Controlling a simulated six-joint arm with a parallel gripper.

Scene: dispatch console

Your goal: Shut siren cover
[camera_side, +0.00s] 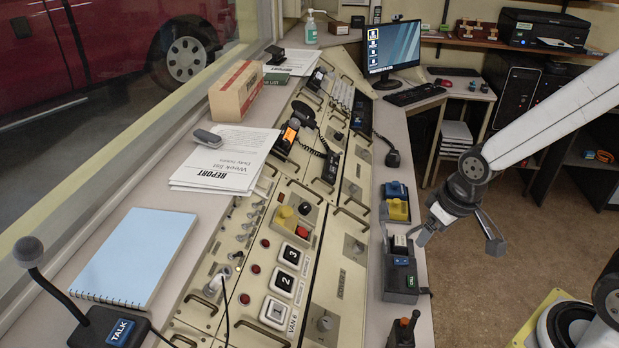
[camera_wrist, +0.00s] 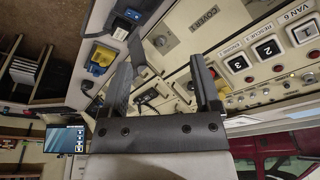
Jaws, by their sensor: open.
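A small yellow cover (camera_side: 286,217) is on the sloped console panel in the side view, beside a red button (camera_side: 302,232). It looks raised clear of the button; no label on it can be read, so I cannot be sure it is the siren cover. My gripper (camera_side: 461,238) is open and empty, in the air to the right of the console's near edge, well away from the yellow cover. In the wrist view my gripper's two fingers (camera_wrist: 163,78) stand apart with panel behind them; the right finger hides part of the panel near the yellow cover.
A cardboard box (camera_side: 236,91) and papers (camera_side: 222,163) lie further left.

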